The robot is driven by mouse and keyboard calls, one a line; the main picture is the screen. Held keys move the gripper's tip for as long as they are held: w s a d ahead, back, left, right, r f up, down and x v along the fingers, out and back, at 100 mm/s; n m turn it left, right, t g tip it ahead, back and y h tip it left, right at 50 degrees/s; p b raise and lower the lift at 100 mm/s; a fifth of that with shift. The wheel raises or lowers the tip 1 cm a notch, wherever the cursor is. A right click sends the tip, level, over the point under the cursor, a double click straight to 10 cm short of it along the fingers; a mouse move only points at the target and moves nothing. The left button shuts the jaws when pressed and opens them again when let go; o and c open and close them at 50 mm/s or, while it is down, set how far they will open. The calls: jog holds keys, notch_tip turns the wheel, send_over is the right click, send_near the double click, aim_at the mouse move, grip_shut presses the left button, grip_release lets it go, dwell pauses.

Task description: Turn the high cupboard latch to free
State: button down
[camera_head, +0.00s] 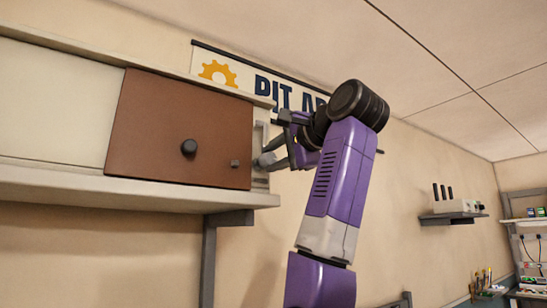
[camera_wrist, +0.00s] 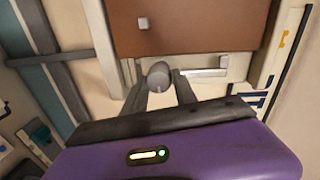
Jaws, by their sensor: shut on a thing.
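The high cupboard has a brown door (camera_head: 175,130), which looks closed, with a round dark knob (camera_head: 189,147) and a small square stud (camera_head: 234,163). The latch, a round grey knob (camera_wrist: 158,76), sits on the pale strip beside the door's right edge. My gripper (camera_head: 270,156) reaches it from the right in the head view. In the wrist view my gripper (camera_wrist: 159,84) has one finger on each side of the latch knob and is shut on it. The fingers partly hide the latch in the head view. I cannot tell its turn angle for sure.
A pale metal bar (camera_wrist: 205,72) is fixed close to the latch. A shelf board (camera_head: 130,193) runs under the cupboard on a grey bracket (camera_head: 209,255). A banner (camera_head: 235,75) hangs behind my arm. The wall right of my arm is mostly clear up to a small shelf (camera_head: 452,217).

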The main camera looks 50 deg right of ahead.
jog(key=c, duration=1)
grip_release()
jog(key=b+v, duration=0.2)
jog(key=v, duration=0.5)
jog(key=shift+s+b, duration=0.4)
jog(key=shift+a, duration=0.1)
